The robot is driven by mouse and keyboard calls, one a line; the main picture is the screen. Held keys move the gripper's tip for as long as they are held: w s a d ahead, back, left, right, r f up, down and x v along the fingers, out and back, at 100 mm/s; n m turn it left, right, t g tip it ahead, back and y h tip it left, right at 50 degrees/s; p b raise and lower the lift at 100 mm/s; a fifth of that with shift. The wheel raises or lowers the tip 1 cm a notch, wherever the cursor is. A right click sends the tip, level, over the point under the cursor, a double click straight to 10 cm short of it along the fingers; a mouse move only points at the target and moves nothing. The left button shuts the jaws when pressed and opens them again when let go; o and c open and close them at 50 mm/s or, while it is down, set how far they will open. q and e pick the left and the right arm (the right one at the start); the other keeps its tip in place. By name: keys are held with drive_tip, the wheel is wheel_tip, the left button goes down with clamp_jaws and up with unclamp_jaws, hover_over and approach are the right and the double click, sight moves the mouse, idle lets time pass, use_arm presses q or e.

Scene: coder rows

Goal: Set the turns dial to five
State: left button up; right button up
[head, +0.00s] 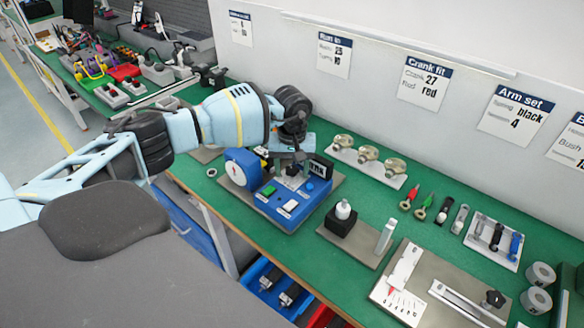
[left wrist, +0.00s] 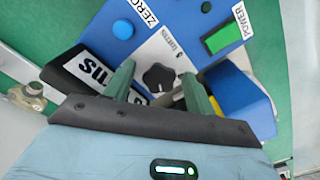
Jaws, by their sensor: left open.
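The blue machine (head: 285,212) stands on the green bench. It carries a black lobed knob (left wrist: 158,77) on a light grey plate, with a small label beside it that I cannot read surely. A dark box with white lettering (left wrist: 90,72), upside down and partly covered, lies near the knob in the left wrist view. My left gripper (left wrist: 158,73) is open, its two green fingers on either side of the knob; I cannot tell whether they touch it. In the head view my left gripper (head: 291,167) hangs over the machine and hides the knob. The knob's setting is not readable. My right gripper is not in view.

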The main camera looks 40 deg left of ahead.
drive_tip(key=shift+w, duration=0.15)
use_arm(q)
drive_tip(key=c, duration=0.9)
drive_tip(key=shift+c, duration=0.3)
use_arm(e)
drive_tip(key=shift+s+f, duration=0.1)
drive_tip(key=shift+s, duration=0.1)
